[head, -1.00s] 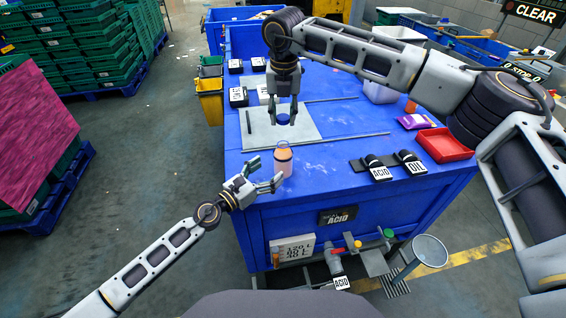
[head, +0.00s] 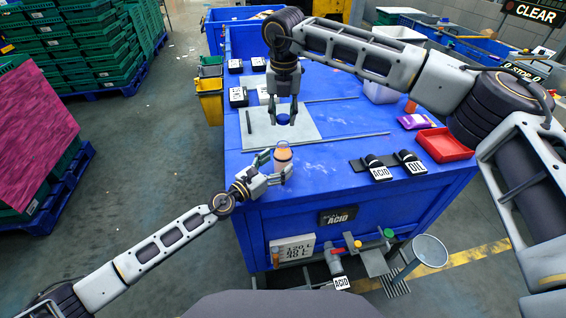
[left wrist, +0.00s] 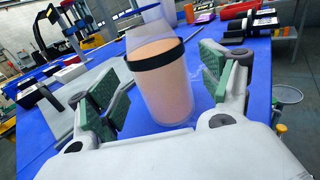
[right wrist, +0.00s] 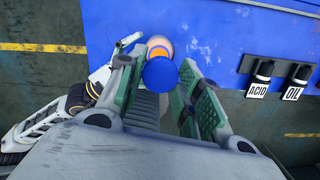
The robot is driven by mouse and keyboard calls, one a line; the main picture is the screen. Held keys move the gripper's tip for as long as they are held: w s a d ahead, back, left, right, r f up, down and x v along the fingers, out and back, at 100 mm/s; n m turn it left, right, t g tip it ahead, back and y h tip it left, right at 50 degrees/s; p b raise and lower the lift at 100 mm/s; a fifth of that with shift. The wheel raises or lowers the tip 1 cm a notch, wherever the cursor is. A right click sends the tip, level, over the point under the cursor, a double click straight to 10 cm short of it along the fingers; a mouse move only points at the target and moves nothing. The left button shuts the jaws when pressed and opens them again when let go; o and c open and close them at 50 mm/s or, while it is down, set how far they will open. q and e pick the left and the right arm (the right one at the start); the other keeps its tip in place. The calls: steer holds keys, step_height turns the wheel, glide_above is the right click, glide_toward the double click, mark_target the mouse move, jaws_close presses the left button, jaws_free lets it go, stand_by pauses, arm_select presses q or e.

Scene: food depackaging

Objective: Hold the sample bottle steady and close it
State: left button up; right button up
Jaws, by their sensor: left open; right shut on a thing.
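The sample bottle (head: 283,157), clear with orange-tan contents and a dark band, stands upright near the table's front edge. It also shows in the left wrist view (left wrist: 160,90). My left gripper (head: 277,172) is open, with its fingers on either side of the bottle and visible gaps between the pads and the bottle. My right gripper (head: 284,117) is shut on a blue cap (head: 283,120) and holds it above the table, behind the bottle in the head view. The right wrist view shows the cap (right wrist: 160,73) between the green pads, partly covering the bottle (right wrist: 158,47) beyond.
The blue table (head: 330,170) holds a grey sheet (head: 262,132), a red tray (head: 446,144), a purple packet (head: 416,121), and black ACID (head: 377,167) and OIL (head: 411,162) containers at the right. A thin rod (head: 350,142) lies behind the bottle. Table space right of the bottle is clear.

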arm_select(q)
steer(key=shift+x, duration=1.55)
steer(key=c, duration=1.6)
arm_select(e)
glide_above(283, 140)
steer(key=shift+s+f, duration=0.15)
steer(key=shift+f, duration=2.35)
steer(key=shift+f, duration=0.2)
steer(key=shift+f, duration=0.7)
steer(key=shift+f, duration=0.5)
arm_select(q)
jaws_close()
